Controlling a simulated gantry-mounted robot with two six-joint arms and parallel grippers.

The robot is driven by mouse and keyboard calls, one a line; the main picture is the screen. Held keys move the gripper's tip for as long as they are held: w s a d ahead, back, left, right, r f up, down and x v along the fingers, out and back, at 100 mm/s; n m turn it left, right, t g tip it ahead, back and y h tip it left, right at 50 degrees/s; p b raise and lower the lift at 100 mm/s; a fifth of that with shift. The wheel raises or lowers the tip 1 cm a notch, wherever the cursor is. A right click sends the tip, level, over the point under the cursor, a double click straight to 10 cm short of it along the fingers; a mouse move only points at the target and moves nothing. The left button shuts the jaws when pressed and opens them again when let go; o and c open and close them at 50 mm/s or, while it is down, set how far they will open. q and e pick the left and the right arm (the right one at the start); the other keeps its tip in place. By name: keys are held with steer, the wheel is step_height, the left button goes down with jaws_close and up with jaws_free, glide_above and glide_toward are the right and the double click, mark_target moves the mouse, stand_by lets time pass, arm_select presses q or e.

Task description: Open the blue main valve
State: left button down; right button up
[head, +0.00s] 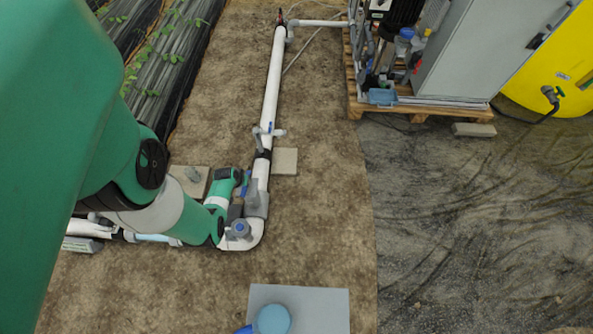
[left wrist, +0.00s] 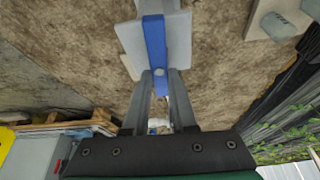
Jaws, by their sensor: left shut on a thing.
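The main valve is a grey body (head: 256,198) on the white pipe, with a blue lever (head: 246,182) partly hidden by my left gripper in the head view. In the left wrist view the blue lever (left wrist: 155,42) runs across the light grey valve body (left wrist: 178,42) and down between my fingers. My right gripper is in neither view.
The white pipe (head: 270,85) runs toward the back and bears a smaller blue-handled valve (head: 268,131). Paving slabs (head: 285,161) lie beside the pipe. A pallet (head: 420,108) with equipment stands back right; dark ground at right is mostly clear.

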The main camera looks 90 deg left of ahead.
arm_select(q)
steer(key=shift+d+n, duration=0.1)
steer(key=shift+n, duration=0.2)
steer(key=shift+n+g+p, duration=0.3)
steer(key=c, duration=0.7)
jaws_free()
